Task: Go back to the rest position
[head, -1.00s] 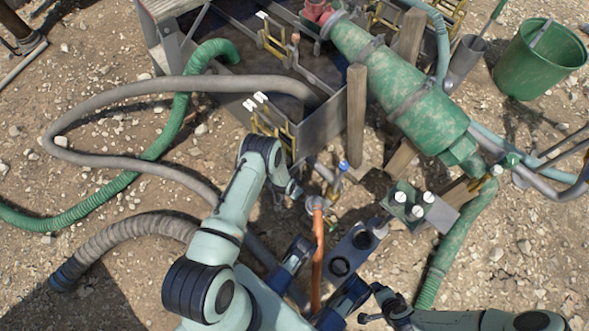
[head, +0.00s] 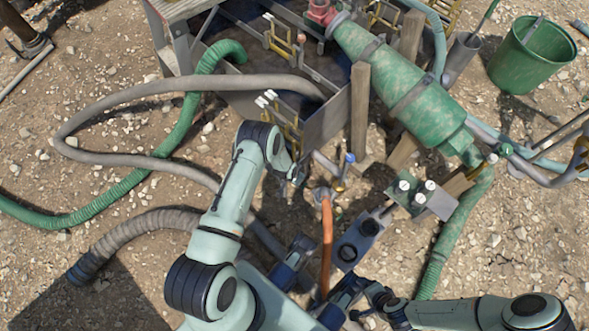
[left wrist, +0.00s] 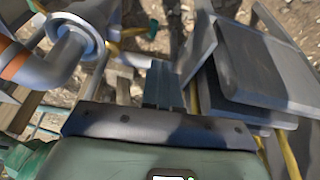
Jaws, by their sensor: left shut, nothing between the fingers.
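My left arm comes in from the lower left of the head view and bends over at the top. My left gripper (head: 296,178) points down beside the grey metal tank (head: 325,125), near a blue-handled valve (head: 349,158). In the left wrist view its fingers (left wrist: 162,84) are together and empty, with grey plates close on the right and a pipe flange (left wrist: 72,45) on the left. My right arm comes in from the lower right. My right gripper (head: 362,312) is low in the head view, small and dark, and its finger opening is unclear.
A large green cylinder (head: 405,85) slopes across the tank's right side, beside a wooden post (head: 359,110). An orange hose (head: 327,245) stands near both arms. Grey and green hoses (head: 180,135) lie left. A green bucket (head: 510,70) stands upper right. Gravel is open at far left.

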